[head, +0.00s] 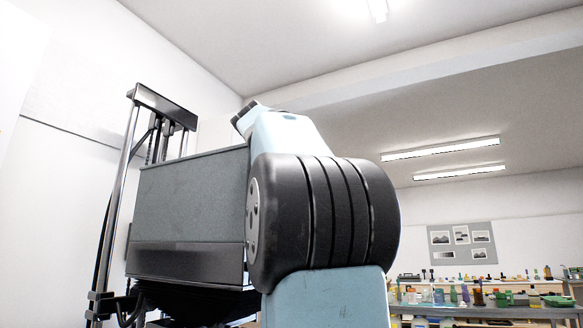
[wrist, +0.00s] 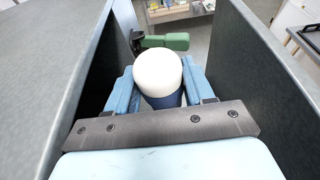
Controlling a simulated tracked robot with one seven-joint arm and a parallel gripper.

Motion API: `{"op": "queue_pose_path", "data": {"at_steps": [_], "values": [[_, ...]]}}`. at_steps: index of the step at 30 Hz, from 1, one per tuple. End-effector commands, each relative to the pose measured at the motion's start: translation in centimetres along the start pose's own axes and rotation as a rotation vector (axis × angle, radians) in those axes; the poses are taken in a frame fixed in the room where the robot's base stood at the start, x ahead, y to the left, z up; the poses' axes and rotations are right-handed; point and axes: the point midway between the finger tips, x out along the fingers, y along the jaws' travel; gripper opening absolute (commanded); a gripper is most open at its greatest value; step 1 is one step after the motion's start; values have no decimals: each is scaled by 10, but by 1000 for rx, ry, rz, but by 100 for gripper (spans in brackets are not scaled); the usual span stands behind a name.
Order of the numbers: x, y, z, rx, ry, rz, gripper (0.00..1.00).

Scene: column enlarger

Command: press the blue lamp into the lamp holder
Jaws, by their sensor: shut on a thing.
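The lamp (wrist: 158,72) has a white rounded top and a dark blue body, seen from above in the wrist view. My gripper (wrist: 160,88) is shut on it, with one pale blue finger on each side of the blue body. The lamp and fingers are between two grey walls of the enlarger head. In the head view the enlarger head (head: 190,205) is a large grey box, partly hidden by my arm; my gripper is not visible there. I cannot make out the lamp holder; the lamp's lower end is hidden.
The grey left wall (wrist: 50,65) and right wall (wrist: 262,70) leave a narrow gap around my gripper. A green piece with a black part (wrist: 170,42) is just beyond the lamp. The enlarger's column (head: 117,195) stands at left; a cluttered bench (head: 480,312) is far right.

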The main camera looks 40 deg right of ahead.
Motion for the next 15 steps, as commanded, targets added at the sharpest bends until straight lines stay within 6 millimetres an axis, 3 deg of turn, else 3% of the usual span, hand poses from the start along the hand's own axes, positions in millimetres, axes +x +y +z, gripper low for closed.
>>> {"op": "queue_pose_path", "data": {"at_steps": [15], "values": [[8, 0, -28, -1, 0, 1, 16]]}}
